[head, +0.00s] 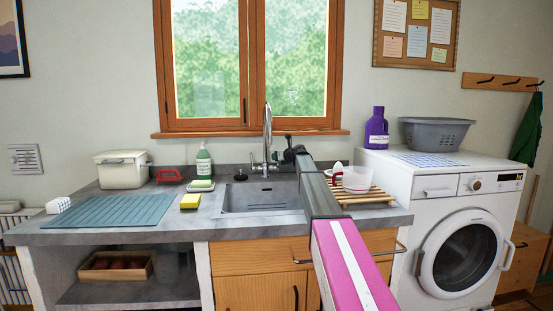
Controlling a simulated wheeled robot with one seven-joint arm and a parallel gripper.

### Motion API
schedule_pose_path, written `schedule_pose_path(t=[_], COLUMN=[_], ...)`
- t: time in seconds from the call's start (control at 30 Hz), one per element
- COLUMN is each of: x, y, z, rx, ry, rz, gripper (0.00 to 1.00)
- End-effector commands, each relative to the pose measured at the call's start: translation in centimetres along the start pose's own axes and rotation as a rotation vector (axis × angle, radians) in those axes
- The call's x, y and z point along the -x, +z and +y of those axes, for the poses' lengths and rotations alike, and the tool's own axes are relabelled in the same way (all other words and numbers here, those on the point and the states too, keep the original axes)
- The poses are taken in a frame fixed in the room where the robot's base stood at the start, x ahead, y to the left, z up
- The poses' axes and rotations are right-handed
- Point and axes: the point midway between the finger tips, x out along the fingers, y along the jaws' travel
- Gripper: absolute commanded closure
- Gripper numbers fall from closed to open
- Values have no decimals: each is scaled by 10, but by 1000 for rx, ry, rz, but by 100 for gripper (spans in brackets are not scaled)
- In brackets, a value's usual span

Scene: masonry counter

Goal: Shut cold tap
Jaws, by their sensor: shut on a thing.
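A chrome mixer tap (267,125) with a tall curved spout stands behind the grey sink (262,196), below the window. A small handle (254,165) shows at the left of its base. My gripper (281,157) is at the right side of the tap's base, at the far end of my outstretched arm. It is shut on the right-hand handle, which I take to be the cold tap. The fingers and dark wrist mostly hide that handle. I cannot tell its turn angle or whether water runs.
A soap bottle (204,162), a yellow sponge (190,201) and a ribbed mat (118,210) are left of the sink. A washing machine (454,240) stands at right.

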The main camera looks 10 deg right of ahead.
Motion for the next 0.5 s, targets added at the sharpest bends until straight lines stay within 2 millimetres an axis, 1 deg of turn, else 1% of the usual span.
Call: schedule_pose_path(t=[0.17, 0.2, 0.23, 0.27, 0.5], x=[0, 0, 0, 0, 0], y=[0, 0, 0, 0, 0], z=[0, 0, 0, 0, 0], rx=[-5, -5, -5, -4, -3], ry=[2, 2, 1, 1, 1], rz=[0, -1, -1, -1, -1], gripper=[100, 73, 64, 61, 61])
